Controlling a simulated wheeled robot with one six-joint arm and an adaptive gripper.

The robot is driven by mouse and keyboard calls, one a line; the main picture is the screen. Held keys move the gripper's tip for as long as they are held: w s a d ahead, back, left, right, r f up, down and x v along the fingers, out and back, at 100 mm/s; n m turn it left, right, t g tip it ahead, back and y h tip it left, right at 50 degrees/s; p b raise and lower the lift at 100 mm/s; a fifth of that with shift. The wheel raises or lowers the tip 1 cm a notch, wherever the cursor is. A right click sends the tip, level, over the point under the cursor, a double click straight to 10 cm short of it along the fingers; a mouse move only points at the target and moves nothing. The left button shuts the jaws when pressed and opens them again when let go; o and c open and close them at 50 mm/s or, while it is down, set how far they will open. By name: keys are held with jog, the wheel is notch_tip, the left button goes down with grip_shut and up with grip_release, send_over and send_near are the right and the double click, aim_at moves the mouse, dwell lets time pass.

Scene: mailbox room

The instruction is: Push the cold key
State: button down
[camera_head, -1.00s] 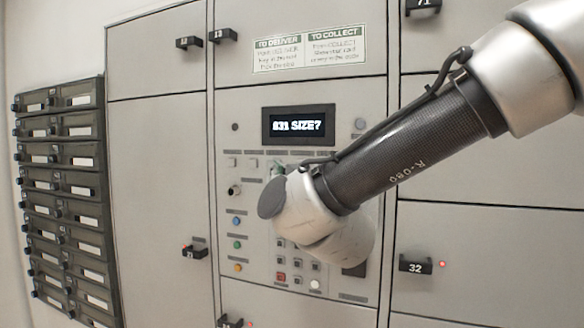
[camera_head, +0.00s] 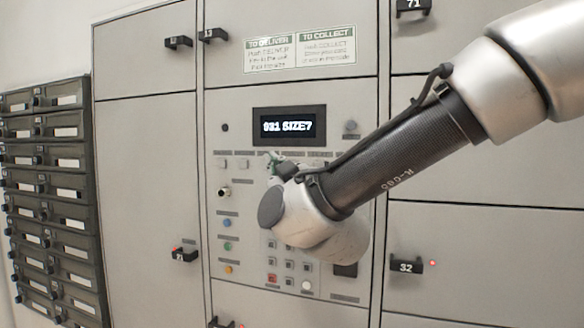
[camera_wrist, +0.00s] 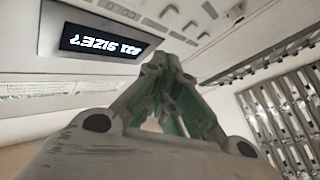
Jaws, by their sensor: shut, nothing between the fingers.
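The control panel carries a lit display (camera_head: 290,126) reading "SIZE?" after a number; the display also shows upside down in the wrist view (camera_wrist: 105,42). Below it runs a row of small square keys (camera_head: 243,165), seen in the wrist view as pale squares (camera_wrist: 122,11). The labels are too small to read, so I cannot tell which is the cold key. My gripper (camera_head: 275,160) is shut and empty, its greenish fingers (camera_wrist: 165,65) together in front of this row's right part. My wrist hides the keys there. I cannot tell whether the tips touch the panel.
Blue (camera_head: 227,223), green (camera_head: 228,246) and orange (camera_head: 228,269) buttons line the panel's left side. A keypad (camera_head: 288,266) is partly hidden below my wrist. Locker handles, such as number 32 (camera_head: 406,265), stick out around. Dark mailboxes (camera_head: 50,190) stand at the left.

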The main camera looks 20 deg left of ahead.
send_near(280, 155)
jog(key=shift+w+a+r, duration=0.25)
jog(key=shift+w+a, duration=0.2)
jog(key=shift+a, duration=0.2)
jog(key=shift+w+a+r, duration=0.3)
jog(key=shift+w+a, duration=0.15)
jog(key=shift+a, duration=0.15)
dwell(0.5)
jog(key=shift+w, duration=0.4)
jog(key=shift+w+d, duration=0.1)
jog(key=shift+w, duration=0.3)
dwell(0.6)
jog(key=shift+s, duration=0.85)
jog(key=s, duration=0.5)
jog(key=shift+a, duration=0.25)
